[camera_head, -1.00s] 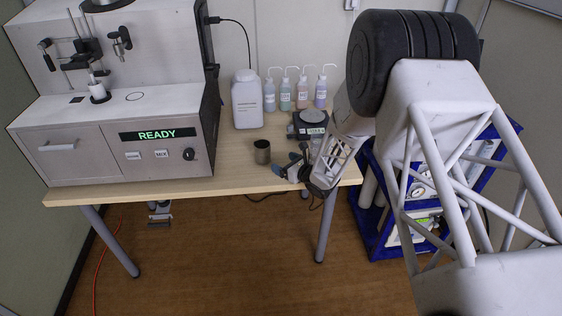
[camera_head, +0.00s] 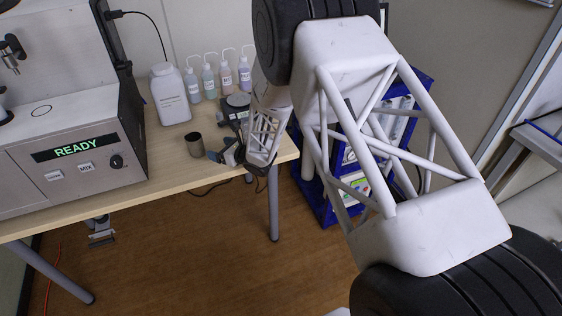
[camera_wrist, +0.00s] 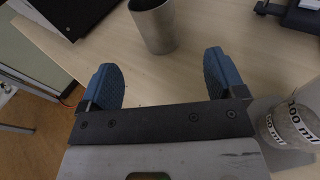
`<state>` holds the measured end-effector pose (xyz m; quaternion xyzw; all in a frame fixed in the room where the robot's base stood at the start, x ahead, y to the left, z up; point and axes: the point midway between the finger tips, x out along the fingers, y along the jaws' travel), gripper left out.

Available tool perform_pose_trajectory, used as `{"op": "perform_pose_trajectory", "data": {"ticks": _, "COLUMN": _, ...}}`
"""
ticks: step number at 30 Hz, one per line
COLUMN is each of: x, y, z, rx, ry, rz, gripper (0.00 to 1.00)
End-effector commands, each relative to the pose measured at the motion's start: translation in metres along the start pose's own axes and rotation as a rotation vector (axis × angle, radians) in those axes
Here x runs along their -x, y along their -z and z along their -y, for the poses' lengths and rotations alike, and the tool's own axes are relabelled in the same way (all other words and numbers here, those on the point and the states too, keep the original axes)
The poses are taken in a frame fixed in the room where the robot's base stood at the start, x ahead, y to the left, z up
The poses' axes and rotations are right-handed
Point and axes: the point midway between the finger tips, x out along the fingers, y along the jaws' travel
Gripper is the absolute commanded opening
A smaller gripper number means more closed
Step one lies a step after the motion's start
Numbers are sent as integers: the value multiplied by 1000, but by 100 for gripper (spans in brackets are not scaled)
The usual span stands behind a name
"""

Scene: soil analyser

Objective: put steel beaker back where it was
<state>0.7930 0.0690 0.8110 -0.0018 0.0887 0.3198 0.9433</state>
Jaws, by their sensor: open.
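The steel beaker (camera_head: 194,145) is a small dark metal cup standing upright on the wooden table, right of the analyser. In the wrist view the beaker (camera_wrist: 154,27) is just beyond the fingertips, near the middle, its top cut off by the frame edge. My gripper (camera_wrist: 165,75) is open, with its two blue fingers apart and nothing between them. In the head view my gripper (camera_head: 221,154) is low over the table, just right of the beaker and apart from it.
The analyser (camera_head: 90,170) reading READY stands left. A white jug (camera_head: 169,95) and several wash bottles (camera_head: 226,80) stand behind. A scale (camera_head: 237,103) is behind my gripper. A container marked 100 ml (camera_wrist: 292,125) is close on the wrist view's right. The table's front edge (camera_head: 180,192) is near.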

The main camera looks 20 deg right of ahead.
Motion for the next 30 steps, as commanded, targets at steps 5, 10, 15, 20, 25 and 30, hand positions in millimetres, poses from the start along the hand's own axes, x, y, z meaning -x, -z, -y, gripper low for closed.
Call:
{"op": "perform_pose_trajectory", "data": {"ticks": 5, "x": 9, "y": -34, "z": 9, "rx": -147, "ry": 83, "rz": -47, "gripper": 89}}
{"op": "perform_pose_trajectory", "data": {"ticks": 10, "x": 29, "y": -79, "z": 17, "rx": -387, "ry": 221, "rz": -96, "gripper": 89}}
{"op": "perform_pose_trajectory", "data": {"ticks": 15, "x": 61, "y": -125, "z": 20, "rx": -670, "ry": 386, "rz": -116, "gripper": 89}}
{"op": "perform_pose_trajectory", "data": {"ticks": 20, "x": 100, "y": -163, "z": 14, "rx": -957, "ry": 551, "rz": -100, "gripper": 89}}
{"op": "perform_pose_trajectory", "data": {"ticks": 25, "x": 149, "y": -196, "z": -1, "rx": -1268, "ry": 729, "rz": -47, "gripper": 89}}
{"op": "perform_pose_trajectory", "data": {"ticks": 30, "x": 202, "y": -222, "z": -26, "rx": -1582, "ry": 905, "rz": 42, "gripper": 89}}
